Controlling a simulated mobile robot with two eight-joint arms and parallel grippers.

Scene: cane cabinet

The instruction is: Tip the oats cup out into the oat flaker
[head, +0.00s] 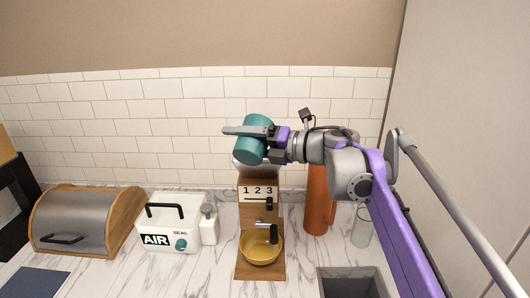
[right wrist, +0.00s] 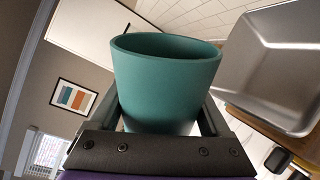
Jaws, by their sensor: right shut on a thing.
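The teal oats cup (head: 254,122) is gripped in my right gripper (head: 250,134), high above the counter. It is tilted; which end is its mouth is hard to tell in the head view. In the right wrist view the cup (right wrist: 165,80) sits between the two fingers, with its rim and a dark strip of inside wall showing. No oats are visible. The oat flaker (head: 246,213) is a wooden stand marked 1 2 3, with a pale hopper (head: 246,171) on top, directly below the cup and partly hidden by it. My left gripper is not in view.
A golden bowl (head: 260,248) stands on the flaker's base. A white AIR SEAL box (head: 170,224) and a bread bin (head: 75,218) stand to the left. An orange bottle (head: 316,204), a clear glass (head: 361,228) and a sink (head: 350,284) are to the right.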

